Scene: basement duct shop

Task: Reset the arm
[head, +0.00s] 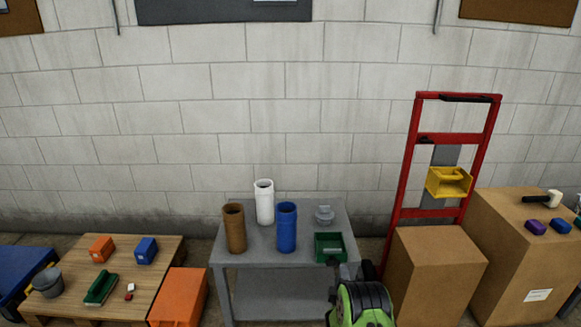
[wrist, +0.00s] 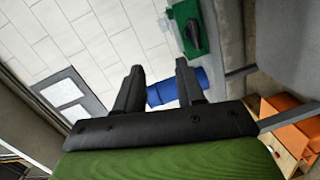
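My gripper (wrist: 160,66) shows in the wrist view with its two black fingers spread apart. Nothing is held between them. A blue shape (wrist: 170,94) shows beyond the gap and passes behind the right finger. A green thing with a dark part (wrist: 190,30) is farther up in that view. In the head view my gripper cannot be made out for sure. A bright green and black shape (head: 362,302) stands at the bottom, in front of the grey table (head: 275,282), and I cannot tell whether it is part of my arm.
The table bears a brown pipe (head: 235,230), a white pipe (head: 264,203), a blue pipe (head: 286,229) and a green bin (head: 331,248). A red hand truck (head: 408,165) and cardboard boxes (head: 436,275) are at right. A wooden pallet (head: 125,268) and orange crate (head: 180,300) are at left.

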